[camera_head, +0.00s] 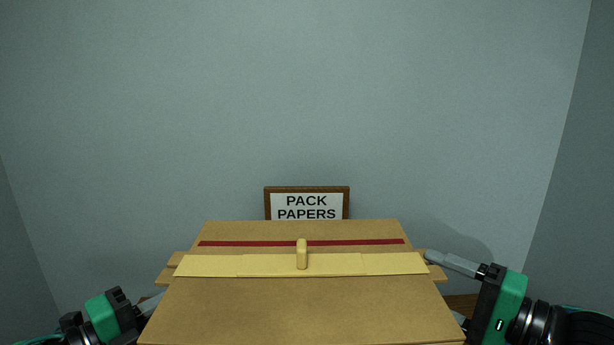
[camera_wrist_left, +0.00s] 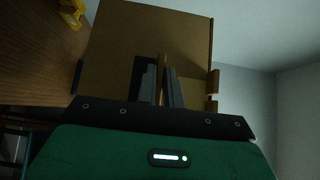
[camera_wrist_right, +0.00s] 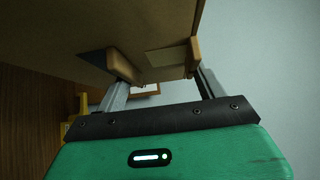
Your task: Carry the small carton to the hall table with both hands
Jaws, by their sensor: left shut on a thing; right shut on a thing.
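The small carton (camera_head: 300,305) is a brown box with a yellow strip, a small yellow knob and a dark red line on its top. It fills the lower middle of the head view. My left gripper (camera_head: 152,301) is at its left side. In the left wrist view, the fingers (camera_wrist_left: 162,85) are shut on a thin tan part of the carton (camera_wrist_left: 190,35). My right gripper (camera_head: 435,258) is at its right side. In the right wrist view, its fingers (camera_wrist_right: 160,85) stand wide on either side of a carton part (camera_wrist_right: 165,62). The carton's underside support is hidden in the head view.
A framed sign reading "PACK PAPERS" (camera_head: 307,205) stands behind the carton near the grey-blue wall (camera_head: 300,90). A brown wooden surface (camera_head: 461,305) shows at the carton's right. A yellow object (camera_wrist_left: 72,14) shows beyond the carton in the left wrist view.

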